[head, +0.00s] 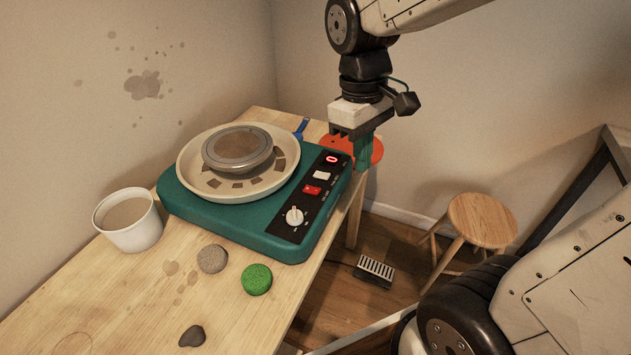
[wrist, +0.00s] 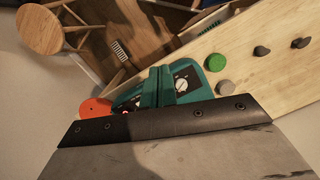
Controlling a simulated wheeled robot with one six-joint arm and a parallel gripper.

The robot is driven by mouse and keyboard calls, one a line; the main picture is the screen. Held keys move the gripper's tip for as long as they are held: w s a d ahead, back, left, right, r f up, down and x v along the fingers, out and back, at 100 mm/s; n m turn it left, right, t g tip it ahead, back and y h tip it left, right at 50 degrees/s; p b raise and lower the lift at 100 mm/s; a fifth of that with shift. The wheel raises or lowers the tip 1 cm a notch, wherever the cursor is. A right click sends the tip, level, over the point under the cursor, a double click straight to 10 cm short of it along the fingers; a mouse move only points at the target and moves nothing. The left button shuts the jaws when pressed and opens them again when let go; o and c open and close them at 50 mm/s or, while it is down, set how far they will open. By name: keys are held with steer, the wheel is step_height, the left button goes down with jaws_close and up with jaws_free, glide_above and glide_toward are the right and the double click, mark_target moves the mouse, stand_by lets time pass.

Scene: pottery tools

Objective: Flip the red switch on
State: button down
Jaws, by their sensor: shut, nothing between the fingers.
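The red switch (head: 312,190) is a small rocker on the black control panel of the teal pottery wheel (head: 260,243). It sits between a white button (head: 322,175) and a white knob (head: 294,216). Which way the rocker is tilted is too small to tell. My gripper (head: 361,160) is shut and empty, its teal fingers pointing down near the wheel's back right corner, apart from the switch. In the wrist view, the shut fingers (wrist: 158,75) cover part of the panel and the switch cannot be made out; the knob (wrist: 181,84) shows beside them.
A red-lit indicator (head: 332,159) is on the panel. An orange disc (head: 376,151) is behind my gripper. A stool (head: 482,220) stands right.

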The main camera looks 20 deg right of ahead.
steer(key=w+a+f+n, duration=0.2)
steer(key=w+f+n, duration=0.4)
steer(key=w+n, duration=0.55)
steer(key=n, duration=0.8)
glide_above(316, 191)
steer(key=w+a, duration=0.1)
steer(key=f, duration=0.1)
steer(key=shift+w+f+n+t+h, duration=0.1)
steer(key=shift+w+n+t+h, duration=0.25)
steer(key=shift+n, duration=0.8)
steer(key=f, duration=0.4)
steer(key=s+f, duration=0.1)
steer(key=f, duration=0.4)
steer(key=d+f, duration=0.1)
steer(key=f, duration=0.4)
steer(key=shift+s, duration=0.15)
